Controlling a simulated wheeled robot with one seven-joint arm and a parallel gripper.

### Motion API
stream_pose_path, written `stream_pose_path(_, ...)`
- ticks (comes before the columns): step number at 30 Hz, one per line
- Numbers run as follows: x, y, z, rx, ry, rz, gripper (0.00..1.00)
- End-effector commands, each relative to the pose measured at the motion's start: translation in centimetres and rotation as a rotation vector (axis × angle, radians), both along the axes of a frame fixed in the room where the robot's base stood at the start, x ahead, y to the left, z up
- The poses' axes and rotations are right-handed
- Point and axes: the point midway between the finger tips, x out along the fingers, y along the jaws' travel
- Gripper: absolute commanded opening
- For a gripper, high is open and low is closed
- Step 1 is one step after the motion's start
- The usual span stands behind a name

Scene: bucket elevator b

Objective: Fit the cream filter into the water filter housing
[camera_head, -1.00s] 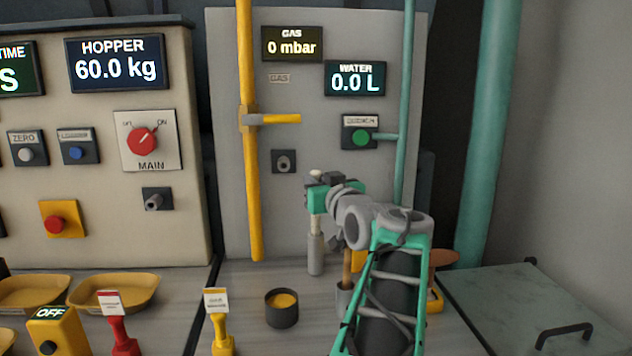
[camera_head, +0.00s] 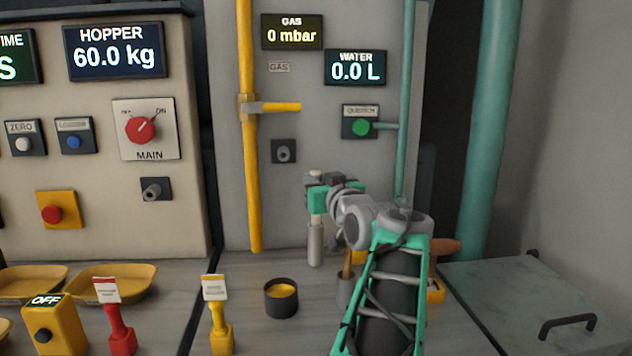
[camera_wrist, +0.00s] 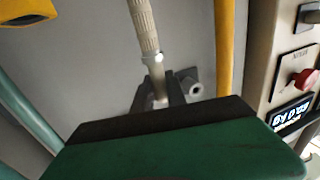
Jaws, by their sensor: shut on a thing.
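My gripper (camera_head: 317,197) is shut on the cream filter (camera_wrist: 144,25), a slim ribbed rod. In the wrist view, the filter runs from the fingers to the top edge, where its far end is cut off. In the head view, the filter (camera_head: 316,218) hangs upright below the fingers, with its cream top end above them. A grey upright cylinder (camera_head: 315,245), which looks like the water filter housing, stands directly under it on the bench. The filter's lower end meets the cylinder's top in the picture; I cannot tell whether it is inside.
A yellow gas pipe (camera_head: 250,190) stands left of the gripper and a teal water pipe (camera_head: 405,95) behind it to the right. A dark cup (camera_head: 281,298) and a yellow tagged stand (camera_head: 219,320) are on the bench. A wooden-handled tool (camera_head: 347,266) is close to my arm.

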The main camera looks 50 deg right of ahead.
Motion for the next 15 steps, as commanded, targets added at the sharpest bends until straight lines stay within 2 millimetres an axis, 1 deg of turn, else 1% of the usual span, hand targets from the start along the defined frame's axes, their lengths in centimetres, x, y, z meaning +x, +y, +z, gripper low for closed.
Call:
stream_pose_path(10, 0.0, 0.0, -0.98, 0.0, -0.001, 0.0, 0.0)
stream_pose_path(11, 0.0, 0.0, -0.83, 0.0, -0.001, 0.0, 0.19)
stream_pose_path(15, 0.0, -0.02, -0.91, 0.001, 0.0, 0.0, 0.31)
